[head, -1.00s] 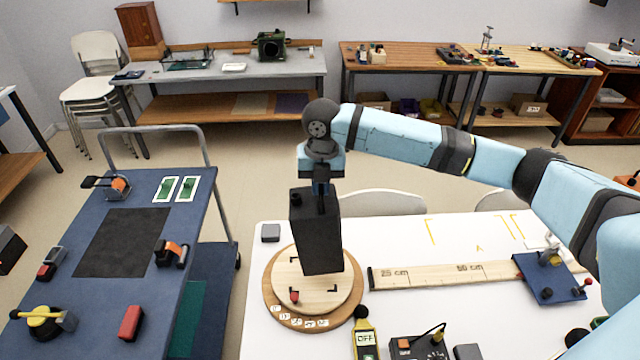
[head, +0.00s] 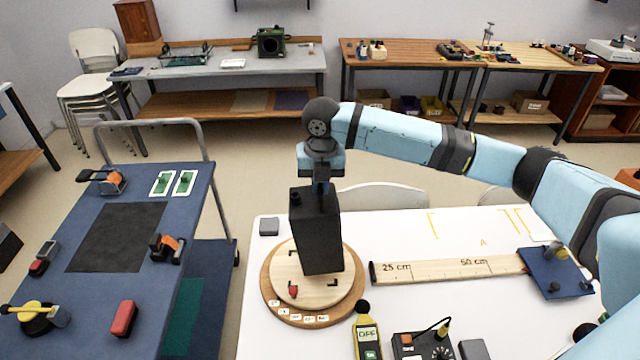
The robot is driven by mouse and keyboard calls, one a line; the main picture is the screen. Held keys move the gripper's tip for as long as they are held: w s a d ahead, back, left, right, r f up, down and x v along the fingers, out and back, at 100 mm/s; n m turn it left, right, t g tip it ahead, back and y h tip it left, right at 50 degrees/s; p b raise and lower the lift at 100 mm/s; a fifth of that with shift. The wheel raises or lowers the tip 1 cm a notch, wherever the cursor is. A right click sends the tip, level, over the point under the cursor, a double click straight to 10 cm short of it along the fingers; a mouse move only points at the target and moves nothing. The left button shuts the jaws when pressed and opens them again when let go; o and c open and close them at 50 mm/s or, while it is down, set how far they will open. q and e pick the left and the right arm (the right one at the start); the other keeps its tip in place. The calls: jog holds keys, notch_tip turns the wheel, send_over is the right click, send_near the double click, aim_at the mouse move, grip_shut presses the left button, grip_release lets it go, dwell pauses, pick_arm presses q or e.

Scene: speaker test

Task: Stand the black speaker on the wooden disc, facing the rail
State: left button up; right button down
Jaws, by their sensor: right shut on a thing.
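The black speaker (head: 317,235) is a tall dark box, roughly upright, above the pale round top of the wooden disc (head: 345,292). Its lower end overlaps the disc in the picture; I cannot tell whether it touches. My right gripper (head: 321,187) is shut on the speaker's top end from above. The speaker's visible sides look plain and dark, so I cannot tell which way it faces. The disc has black corner marks, a red knob and small labels on its front rim. The wooden rail (head: 440,270), marked 25 cm and 50 cm, lies to its right. My left gripper is out of view.
On the white table (head: 400,230), a yellow meter (head: 367,338) and a black control box (head: 425,345) stand near the disc's front right. A small grey block (head: 269,226) lies behind left. A blue plate (head: 556,275) sits at the rail's right end. A blue trolley (head: 85,295) stands left.

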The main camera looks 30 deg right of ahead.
aim_at(306, 201)
jog(key=shift+f+b, duration=0.75)
jog(key=shift+f, duration=1)
jog(key=shift+w+a+f+p, duration=0.2)
jog(key=shift+a+p, duration=0.4)
jog(key=shift+a, duration=0.2)
jog(key=shift+w+a+f+p, duration=0.1)
jog(key=shift+w+a+p, duration=0.1)
jog(key=shift+a+p, duration=0.45)
jog(key=shift+a, duration=0.1)
dwell(0.7)
jog(key=c, duration=1.1)
grip_release()
jog(key=shift+w, duration=0.15)
jog(key=shift+r, duration=0.1)
